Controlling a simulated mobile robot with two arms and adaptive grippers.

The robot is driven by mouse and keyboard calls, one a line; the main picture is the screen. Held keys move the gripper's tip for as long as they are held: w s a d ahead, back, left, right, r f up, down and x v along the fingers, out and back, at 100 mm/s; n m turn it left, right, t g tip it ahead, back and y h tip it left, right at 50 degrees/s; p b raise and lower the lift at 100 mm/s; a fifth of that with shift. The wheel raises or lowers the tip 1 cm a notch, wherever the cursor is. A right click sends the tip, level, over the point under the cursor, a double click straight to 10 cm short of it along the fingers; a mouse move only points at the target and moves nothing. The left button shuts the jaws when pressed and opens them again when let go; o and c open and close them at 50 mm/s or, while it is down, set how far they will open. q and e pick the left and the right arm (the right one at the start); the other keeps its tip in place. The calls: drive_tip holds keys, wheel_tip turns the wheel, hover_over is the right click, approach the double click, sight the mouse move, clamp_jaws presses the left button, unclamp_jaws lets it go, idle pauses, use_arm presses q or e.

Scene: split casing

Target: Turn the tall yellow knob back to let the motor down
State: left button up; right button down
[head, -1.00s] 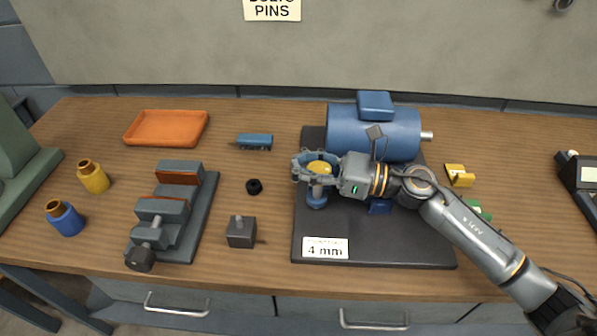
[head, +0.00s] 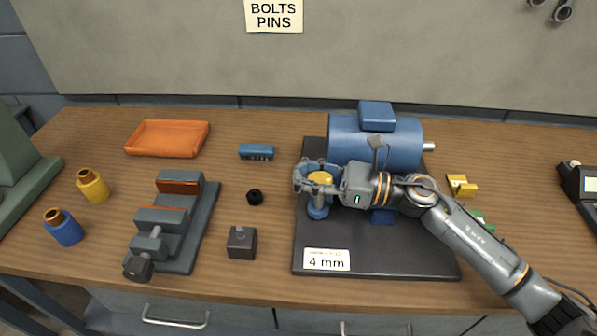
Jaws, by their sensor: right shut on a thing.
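The tall yellow knob (head: 320,178) stands at the left of the dark base plate (head: 400,259), on a blue foot. My right gripper (head: 312,178) comes in from the right and is shut on the yellow knob, its fingers around the sides of the knob. The blue motor (head: 395,140) sits at the back of the plate with its shaft pointing right. The arm hides part of the motor's lower front. Whether the motor touches the plate cannot be told. My left gripper is not in view.
A grey vise (head: 170,225), an orange tray (head: 167,138), a blue block (head: 257,152), a black ring (head: 254,197) and a grey block (head: 241,241) lie left of the plate. Yellow and blue bottles stand at far left. A yellow part (head: 461,186) lies at the right.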

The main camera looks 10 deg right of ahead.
drive_tip(key=shift+w+d+r, duration=0.2)
drive_tip(key=shift+w+r, duration=0.05)
drive_tip(key=shift+r, duration=0.1)
drive_tip(key=c, duration=1.1)
unclamp_jaws()
drive_tip(key=shift+c, duration=0.2)
drive_tip(key=shift+o, duration=1)
drive_tip(key=shift+s+d+f, duration=0.1)
drive_tip(key=shift+d+f, duration=0.05)
drive_tip(key=shift+f, duration=0.05)
wheel_tip(320, 180, up, 10)
